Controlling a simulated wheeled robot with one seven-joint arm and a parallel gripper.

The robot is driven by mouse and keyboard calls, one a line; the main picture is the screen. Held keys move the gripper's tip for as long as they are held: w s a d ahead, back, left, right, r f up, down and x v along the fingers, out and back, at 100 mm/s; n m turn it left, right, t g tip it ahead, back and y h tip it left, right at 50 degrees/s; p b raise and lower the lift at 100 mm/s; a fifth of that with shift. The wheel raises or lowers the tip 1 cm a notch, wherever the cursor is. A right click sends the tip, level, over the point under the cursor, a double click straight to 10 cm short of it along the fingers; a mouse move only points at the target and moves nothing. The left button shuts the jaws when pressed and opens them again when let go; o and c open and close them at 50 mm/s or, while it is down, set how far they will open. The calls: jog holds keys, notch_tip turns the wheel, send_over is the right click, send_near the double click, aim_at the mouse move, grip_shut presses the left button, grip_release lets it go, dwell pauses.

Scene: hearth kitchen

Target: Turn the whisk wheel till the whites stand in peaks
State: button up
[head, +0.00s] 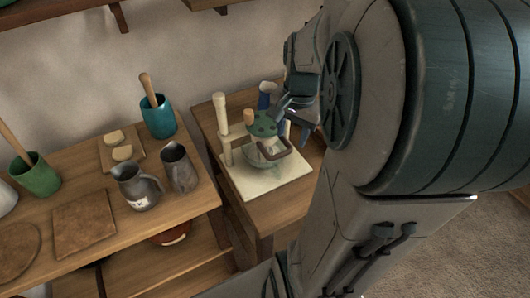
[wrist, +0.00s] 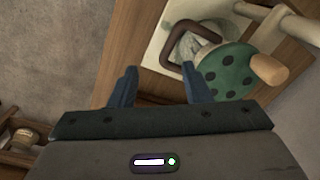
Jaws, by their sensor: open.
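The whisk wheel (head: 264,123) is a green disc with dark round holes and a wooden knob (head: 250,117). It sits above a glass bowl (head: 256,165) on a pale board. In the wrist view the wheel (wrist: 232,85) and its knob (wrist: 268,69) lie right of my gripper (wrist: 161,90). The bowl (wrist: 188,46) shows partly behind a dark brown curved bar (wrist: 172,42). My gripper is open and empty, its fingers short of the bar and left of the knob. In the head view my gripper (head: 294,117) is beside the wheel. The whites' state cannot be made out.
The pale board (head: 265,188) with its upright post (head: 223,118) stands on a wooden table. A bench at left holds a metal jug (head: 137,188), a metal cup (head: 180,167), a teal pot (head: 158,118) and a green pot (head: 36,175).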

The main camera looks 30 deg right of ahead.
notch_tip(320, 180, up, 8)
jog(key=p, duration=0.6)
dwell(0.4)
jog(key=s+a+n+t+b, duration=0.1)
jog(key=s+a+n+t, duration=0.2)
jog(key=s+a+n, duration=0.3)
jog(key=a+n, duration=0.5)
jog(key=a, duration=0.2)
jog(key=shift+a+r+n, duration=0.3)
jog(key=shift+r+n, duration=0.1)
